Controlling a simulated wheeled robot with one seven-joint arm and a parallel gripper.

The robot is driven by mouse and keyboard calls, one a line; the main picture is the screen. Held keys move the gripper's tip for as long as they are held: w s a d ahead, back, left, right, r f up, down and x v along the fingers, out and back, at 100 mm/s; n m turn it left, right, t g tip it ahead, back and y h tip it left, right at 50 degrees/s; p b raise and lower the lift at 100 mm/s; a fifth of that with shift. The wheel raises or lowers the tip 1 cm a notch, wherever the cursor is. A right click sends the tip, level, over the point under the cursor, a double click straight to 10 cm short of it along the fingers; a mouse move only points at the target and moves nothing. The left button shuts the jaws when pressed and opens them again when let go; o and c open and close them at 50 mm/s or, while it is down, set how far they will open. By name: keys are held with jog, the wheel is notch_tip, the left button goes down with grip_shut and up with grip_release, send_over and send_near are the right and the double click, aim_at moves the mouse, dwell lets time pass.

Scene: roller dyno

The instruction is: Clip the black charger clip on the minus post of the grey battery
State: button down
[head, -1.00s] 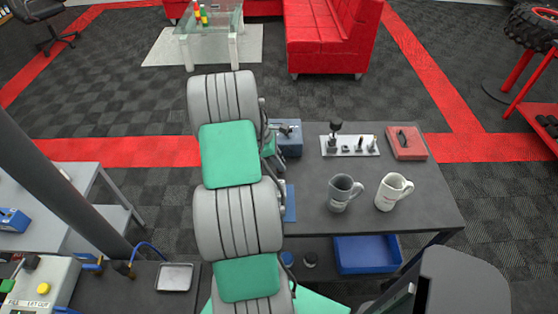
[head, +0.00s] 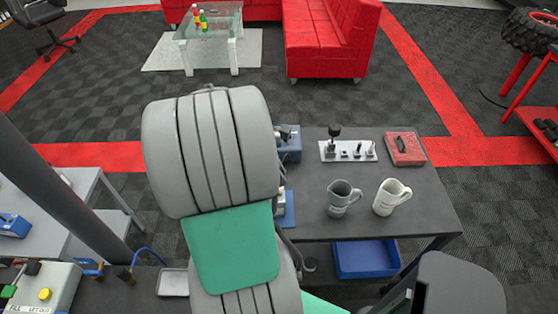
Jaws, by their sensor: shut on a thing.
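A blue-grey box (head: 291,152), which may be the grey battery, stands at the far left of the dark table, partly behind my arm. Small dark and metallic parts show on its top, too small to tell as posts or a clip. I cannot pick out the black charger clip or the minus post. My gripper is hidden behind my own large grey and green arm links, which cover the left part of the table. What it holds cannot be seen.
A blue item (head: 289,208) lies beside my arm. A blue bin (head: 365,260) sits below.

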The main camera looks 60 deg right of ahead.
jog(key=r+p, duration=0.2)
jog(key=shift+w+d+r, duration=0.2)
jog(key=shift+r, duration=0.1)
notch_tip(320, 180, down, 6)
jog(key=b, duration=0.6)
jog(key=shift+f, duration=0.5)
jog(key=shift+r+p, duration=0.15)
jog(key=shift+p, duration=0.35)
jog(key=shift+a, duration=0.1)
jog(key=shift+p, duration=0.45)
jog(key=shift+f+p, duration=0.9)
jog(key=shift+p, duration=0.15)
dwell(0.8)
